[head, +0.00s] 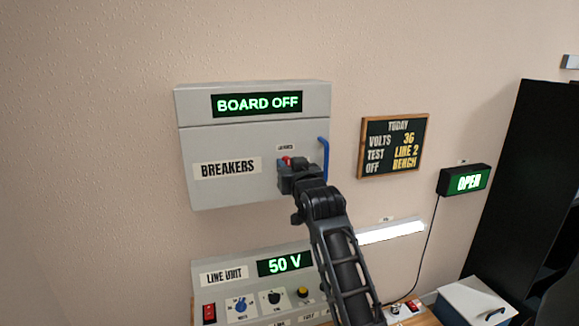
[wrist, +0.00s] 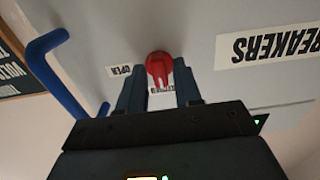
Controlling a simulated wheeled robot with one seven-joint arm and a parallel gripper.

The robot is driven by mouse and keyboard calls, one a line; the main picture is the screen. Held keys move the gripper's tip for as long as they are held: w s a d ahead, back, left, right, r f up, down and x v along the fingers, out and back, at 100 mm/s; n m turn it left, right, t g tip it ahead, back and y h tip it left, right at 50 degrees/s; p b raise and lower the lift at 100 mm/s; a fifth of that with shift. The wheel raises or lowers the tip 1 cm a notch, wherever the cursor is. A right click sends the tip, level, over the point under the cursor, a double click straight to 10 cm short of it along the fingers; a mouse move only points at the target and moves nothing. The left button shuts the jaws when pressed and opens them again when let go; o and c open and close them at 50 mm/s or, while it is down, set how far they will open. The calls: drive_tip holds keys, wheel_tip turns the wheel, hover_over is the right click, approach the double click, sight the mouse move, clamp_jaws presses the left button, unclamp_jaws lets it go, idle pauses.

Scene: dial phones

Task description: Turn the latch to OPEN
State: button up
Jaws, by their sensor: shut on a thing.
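The red latch (wrist: 158,66) is on the grey breaker box door (head: 228,140). Its red tip also shows in the head view (head: 287,160). My gripper (wrist: 159,88) is shut on the latch, one dark finger on each side of it. In the head view my gripper (head: 292,170) covers most of the latch. A small OPEN label (wrist: 120,70) sits beside the latch in the wrist view. Another small label (wrist: 162,91) is partly hidden between my fingers. I cannot tell the latch's exact angle.
A blue handle (head: 324,157) stands out from the door, close to the right of my gripper. The box display (head: 256,104) reads BOARD OFF. A line unit (head: 222,288) with knobs is below.

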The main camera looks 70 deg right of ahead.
drive_tip(key=shift+m, duration=0.4)
drive_tip(key=shift+c, duration=0.3)
drive_tip(key=m+b, duration=0.2)
drive_tip(key=m, duration=0.3)
drive_tip(key=m+b, duration=0.2)
drive_tip(key=m, duration=0.4)
drive_tip(key=m+b, duration=0.2)
drive_tip(key=m, duration=0.3)
drive_tip(key=shift+s+d+f+m, duration=0.1)
drive_tip(key=shift+s+f+m, duration=0.15)
drive_tip(key=shift+m, duration=0.45)
drive_tip(key=o, duration=0.7)
drive_tip(key=shift+o, duration=0.2)
